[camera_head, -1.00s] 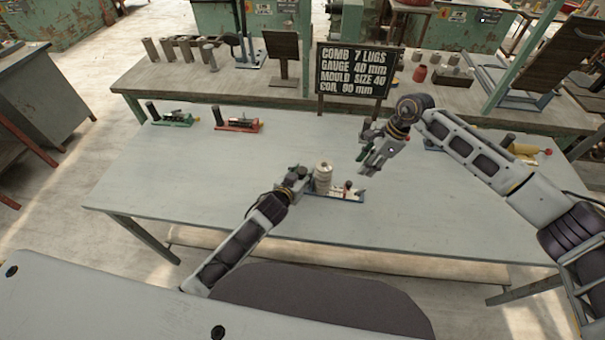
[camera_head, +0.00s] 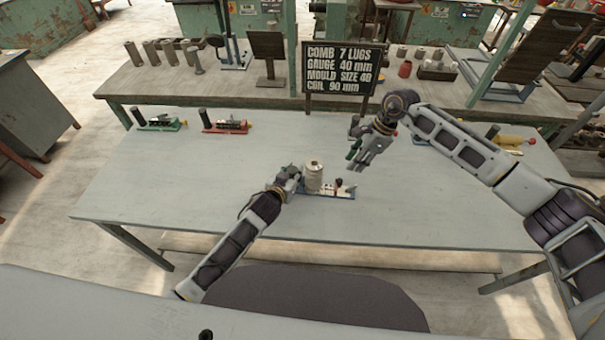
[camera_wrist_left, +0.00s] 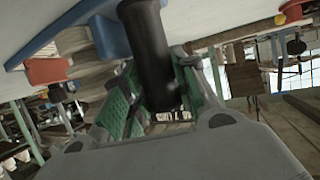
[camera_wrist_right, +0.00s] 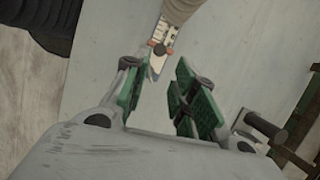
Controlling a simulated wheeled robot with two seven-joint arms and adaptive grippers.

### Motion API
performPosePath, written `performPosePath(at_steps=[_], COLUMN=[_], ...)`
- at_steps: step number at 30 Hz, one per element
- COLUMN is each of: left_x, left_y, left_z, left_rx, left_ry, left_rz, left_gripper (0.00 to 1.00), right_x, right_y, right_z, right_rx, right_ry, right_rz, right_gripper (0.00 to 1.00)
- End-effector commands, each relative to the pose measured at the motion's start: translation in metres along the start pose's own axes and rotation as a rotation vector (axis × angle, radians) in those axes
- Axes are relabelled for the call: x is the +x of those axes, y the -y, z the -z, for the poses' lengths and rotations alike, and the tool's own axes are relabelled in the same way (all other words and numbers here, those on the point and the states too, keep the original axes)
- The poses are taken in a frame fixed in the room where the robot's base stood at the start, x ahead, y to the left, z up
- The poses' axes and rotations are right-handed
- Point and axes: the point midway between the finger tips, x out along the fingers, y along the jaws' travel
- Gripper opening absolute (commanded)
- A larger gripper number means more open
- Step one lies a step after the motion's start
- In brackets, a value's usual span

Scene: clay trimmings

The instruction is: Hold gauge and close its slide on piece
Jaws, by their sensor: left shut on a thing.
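A gauge with a blue base (camera_head: 326,194), white scale and dark handle is at the middle of the grey table. My left gripper (camera_head: 290,176) is shut on its dark handle (camera_wrist_left: 150,55), seen between the green finger pads in the left wrist view. The pale, ribbed round piece (camera_head: 314,177) stands upright at the gauge, just right of my left gripper; whether they touch is unclear. My right gripper (camera_head: 362,158) is open and empty, above and right of the gauge. The gauge's scale end (camera_wrist_right: 161,40) shows beyond its fingers (camera_wrist_right: 155,85) in the right wrist view.
A green-based gauge (camera_head: 160,125) and a red-based gauge (camera_head: 226,127) lie at the table's back left. A yellow-bodied one (camera_head: 512,140) is at the back right. A lettered sign (camera_head: 343,68) stands behind.

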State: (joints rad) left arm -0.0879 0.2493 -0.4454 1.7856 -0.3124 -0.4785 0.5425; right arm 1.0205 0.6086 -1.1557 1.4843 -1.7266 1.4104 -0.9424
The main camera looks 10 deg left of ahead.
Motion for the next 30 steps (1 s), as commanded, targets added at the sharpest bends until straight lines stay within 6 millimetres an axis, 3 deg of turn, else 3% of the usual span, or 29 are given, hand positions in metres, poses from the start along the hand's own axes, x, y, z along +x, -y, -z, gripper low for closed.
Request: performPosePath(at_steps=[1, 5, 16, 30], left_x=[0.000, 0.000, 0.000, 0.000], left_y=[0.000, 0.000, 0.000, 0.000], left_z=[0.000, 0.000, 0.000, -0.001], left_rx=[0.000, 0.000, 0.000, 0.000], left_ry=[0.000, 0.000, 0.001, 0.001], left_rz=[0.000, 0.000, 0.000, 0.000], left_gripper=[0.00, 0.00, 0.00, 0.00], right_x=[0.000, 0.000, 0.007, 0.015], right_y=[0.000, 0.000, -0.009, -0.028], right_z=[0.000, 0.000, 0.009, 0.035], right_rx=[0.000, 0.001, 0.034, 0.127], right_ry=[0.000, 0.002, 0.079, 0.254], right_rz=[0.000, 0.000, 0.007, 0.054], right_gripper=[0.16, 0.00, 0.00, 0.00])
